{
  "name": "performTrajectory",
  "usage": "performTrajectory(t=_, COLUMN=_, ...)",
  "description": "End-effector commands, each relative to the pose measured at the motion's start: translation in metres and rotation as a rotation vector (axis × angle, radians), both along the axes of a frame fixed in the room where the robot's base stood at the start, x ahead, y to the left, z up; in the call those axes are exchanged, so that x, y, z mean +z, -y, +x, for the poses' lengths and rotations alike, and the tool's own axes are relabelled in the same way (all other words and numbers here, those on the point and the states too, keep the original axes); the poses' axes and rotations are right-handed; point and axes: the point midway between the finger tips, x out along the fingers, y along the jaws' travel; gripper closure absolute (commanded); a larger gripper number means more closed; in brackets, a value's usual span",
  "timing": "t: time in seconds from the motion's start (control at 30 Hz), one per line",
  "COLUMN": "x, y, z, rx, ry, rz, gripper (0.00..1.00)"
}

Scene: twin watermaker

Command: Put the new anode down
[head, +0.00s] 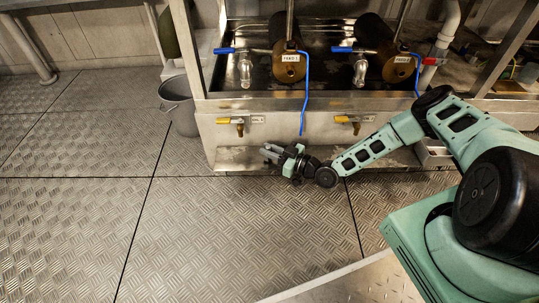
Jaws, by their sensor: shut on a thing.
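My gripper (271,153) is low in front of the steel frame, just above its bottom ledge, pointing left. It is shut on a small grey thing between its fingers, which I take to be the new anode; the fingers hide most of it and its outline is hard to make out. I cannot tell whether it touches the ledge (235,158).
Two brown cylinders (287,66) (398,68) lie in the frame's dark tray. Yellow-handled valves (238,121) (353,120) stick out above my gripper, and a blue hose (304,95) hangs near it. A grey bucket (179,105) stands left. The plate floor (80,220) is clear.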

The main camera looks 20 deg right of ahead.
Motion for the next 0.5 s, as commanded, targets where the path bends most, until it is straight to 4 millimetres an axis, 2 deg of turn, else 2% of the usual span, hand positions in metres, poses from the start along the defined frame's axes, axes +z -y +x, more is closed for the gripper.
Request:
performTrajectory(t=0.03, x=-0.0062, y=0.0003, z=0.0005, rx=-0.001, ry=0.001, rz=0.001, gripper=1.0)
performTrajectory(t=0.43, x=-0.0099, y=0.0002, z=0.0005, rx=0.0, ry=0.001, rz=-0.001, gripper=1.0)
performTrajectory(t=0.47, x=-0.009, y=0.0003, z=0.0005, rx=0.0, ry=0.001, rz=-0.001, gripper=0.8)
performTrajectory(t=0.5, x=-0.0085, y=0.0004, z=0.0005, rx=-0.001, ry=0.001, rz=-0.001, gripper=0.68)
